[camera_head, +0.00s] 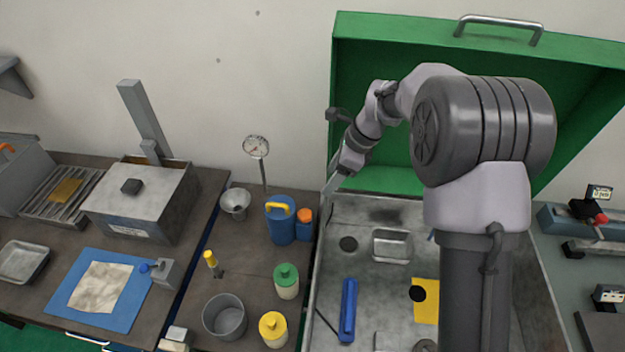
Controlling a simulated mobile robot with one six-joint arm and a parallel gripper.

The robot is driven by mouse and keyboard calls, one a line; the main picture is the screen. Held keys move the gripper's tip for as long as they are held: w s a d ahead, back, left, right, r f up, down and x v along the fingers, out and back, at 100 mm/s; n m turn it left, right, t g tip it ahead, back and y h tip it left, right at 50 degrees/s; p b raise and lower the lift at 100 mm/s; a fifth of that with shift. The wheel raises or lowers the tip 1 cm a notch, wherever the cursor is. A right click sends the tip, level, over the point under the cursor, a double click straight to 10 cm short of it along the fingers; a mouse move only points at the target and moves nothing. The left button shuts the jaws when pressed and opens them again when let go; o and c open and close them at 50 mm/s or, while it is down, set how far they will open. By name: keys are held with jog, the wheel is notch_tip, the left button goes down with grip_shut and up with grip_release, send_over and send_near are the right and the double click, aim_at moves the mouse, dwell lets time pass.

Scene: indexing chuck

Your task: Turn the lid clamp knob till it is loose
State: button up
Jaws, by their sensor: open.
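A large green lid (390,50) stands raised behind a grey metal basin (372,212), with a metal handle on its top edge. My gripper (329,187) is at the lid's lower left corner, above the basin's back left rim. It is open, small and seen side-on, and I see nothing between its fingers. A dark knob-like part (338,114) shows against the lid's left edge, beside my wrist; I cannot tell whether it is a clamp knob or part of my arm. My arm hides the lid's middle.
A blue jug (280,222), a dial gauge on a stem (257,147), a funnel (235,203) and green-capped (287,282) and yellow-capped bottles (273,327) stand on the bench left of the basin. A blue tool (348,310) and yellow sheet (426,304) lie in the basin.

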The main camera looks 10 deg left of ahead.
aim_at(305, 214)
jog(key=b+x, duration=0.1)
jog(key=x, duration=0.7)
jog(key=b+x, duration=0.1)
jog(key=x, duration=0.8)
jog(key=shift+s+d+f, duration=0.1)
jog(key=shift+s+f, duration=0.1)
jog(key=shift+f, duration=0.15)
